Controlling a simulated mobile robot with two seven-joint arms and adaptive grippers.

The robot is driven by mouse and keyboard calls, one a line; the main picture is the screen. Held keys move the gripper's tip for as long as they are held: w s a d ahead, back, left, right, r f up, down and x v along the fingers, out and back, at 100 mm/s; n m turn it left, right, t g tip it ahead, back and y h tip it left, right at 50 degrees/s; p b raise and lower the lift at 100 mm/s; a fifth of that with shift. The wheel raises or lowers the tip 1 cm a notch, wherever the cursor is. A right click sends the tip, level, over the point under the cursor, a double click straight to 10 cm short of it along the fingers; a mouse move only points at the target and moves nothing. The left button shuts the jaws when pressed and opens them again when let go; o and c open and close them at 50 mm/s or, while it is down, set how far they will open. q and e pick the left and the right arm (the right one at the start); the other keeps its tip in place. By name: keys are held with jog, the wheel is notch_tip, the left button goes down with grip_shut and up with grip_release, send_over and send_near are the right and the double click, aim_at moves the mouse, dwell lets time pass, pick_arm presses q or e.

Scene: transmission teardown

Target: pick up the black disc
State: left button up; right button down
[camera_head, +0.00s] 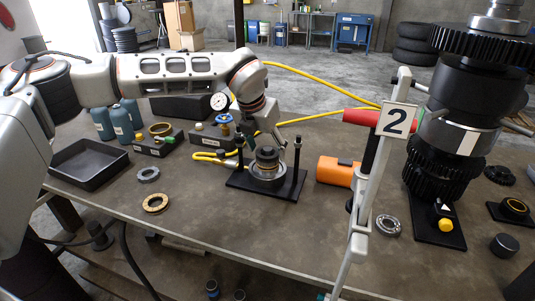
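A small black disc (504,245) lies flat near the right end of the table, apart from both arms. Another dark round part (267,156) sits on top of a metal ring in a black fixture (245,183) with two upright posts, in the middle of the table. My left arm reaches in from the left, and my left gripper (265,128) points down just above and behind this fixture. Its fingertips are partly hidden and small, so I cannot tell how wide they are or whether they touch anything. My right gripper does not show.
A black tray (90,164) and teal bottles (122,124) stand at the left. Rings (155,203) lie in front. The front-middle tabletop is clear.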

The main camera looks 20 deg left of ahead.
pick_arm(q)
jog(key=c, duration=0.9)
jog(key=shift+o, duration=0.2)
jog(key=shift+r, duration=0.15)
